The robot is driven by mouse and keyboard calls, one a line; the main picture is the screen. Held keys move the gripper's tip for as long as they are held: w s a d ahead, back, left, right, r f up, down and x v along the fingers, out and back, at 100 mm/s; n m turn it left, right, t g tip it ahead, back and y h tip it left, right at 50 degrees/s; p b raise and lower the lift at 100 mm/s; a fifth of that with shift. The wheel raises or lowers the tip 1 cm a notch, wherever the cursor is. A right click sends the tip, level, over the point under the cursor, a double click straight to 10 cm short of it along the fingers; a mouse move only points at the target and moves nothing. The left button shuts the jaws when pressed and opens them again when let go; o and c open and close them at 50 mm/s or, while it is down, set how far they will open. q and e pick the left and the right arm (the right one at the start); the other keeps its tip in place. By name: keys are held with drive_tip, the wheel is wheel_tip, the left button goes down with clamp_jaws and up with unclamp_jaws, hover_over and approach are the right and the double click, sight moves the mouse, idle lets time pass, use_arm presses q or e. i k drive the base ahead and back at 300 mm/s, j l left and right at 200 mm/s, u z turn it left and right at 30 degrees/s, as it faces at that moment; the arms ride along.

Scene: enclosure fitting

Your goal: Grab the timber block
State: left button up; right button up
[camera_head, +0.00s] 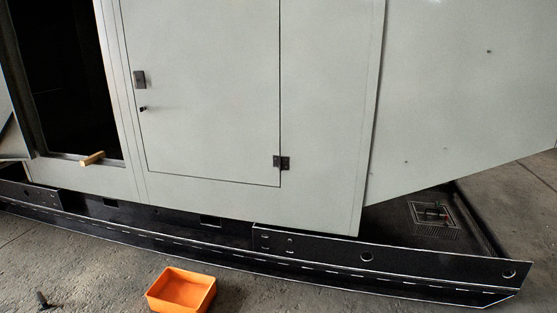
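A small light-brown timber block (93,158) lies on the bottom sill of the dark open doorway at the left of the grey-green enclosure (330,120). One end of the block sticks out a little past the sill's front edge. Neither of my grippers is in the head view.
A closed door panel (205,90) with a latch and hinge is right of the opening. A black base rail (380,262) runs along the enclosure's foot. An orange bin (181,290) and a small dark bolt-like object (43,300) are on the concrete floor, which is otherwise mostly clear in front.

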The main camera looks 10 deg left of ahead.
sight(91, 159)
drive_tip(key=j+u, duration=0.1)
drive_tip(key=j, duration=1.35)
drive_tip(key=i+j+u, duration=0.1)
drive_tip(key=j, duration=1.4)
drive_tip(key=i+j, duration=0.1)
drive_tip(key=j, duration=0.4)
drive_tip(key=j+u, duration=0.1)
drive_tip(key=j, duration=0.35)
drive_tip(key=i+j, duration=0.15)
drive_tip(key=j, duration=0.35)
drive_tip(key=i+j, duration=0.1)
drive_tip(key=j, duration=0.35)
drive_tip(key=i+j+u, duration=0.1)
drive_tip(key=j, duration=0.4)
drive_tip(key=i+j, duration=0.15)
drive_tip(key=j, duration=0.3)
drive_tip(key=i+j+u, duration=0.1)
drive_tip(key=i+j, duration=0.8)
drive_tip(key=j, duration=0.15)
drive_tip(key=k+j, duration=0.2)
drive_tip(key=j, duration=0.25)
drive_tip(key=k+j+z, duration=0.15)
drive_tip(key=j, duration=0.3)
drive_tip(key=k+j, duration=0.35)
drive_tip(key=i+j+z, duration=0.25)
drive_tip(key=j, duration=0.75)
drive_tip(key=j+z, duration=0.25)
drive_tip(key=j, duration=0.75)
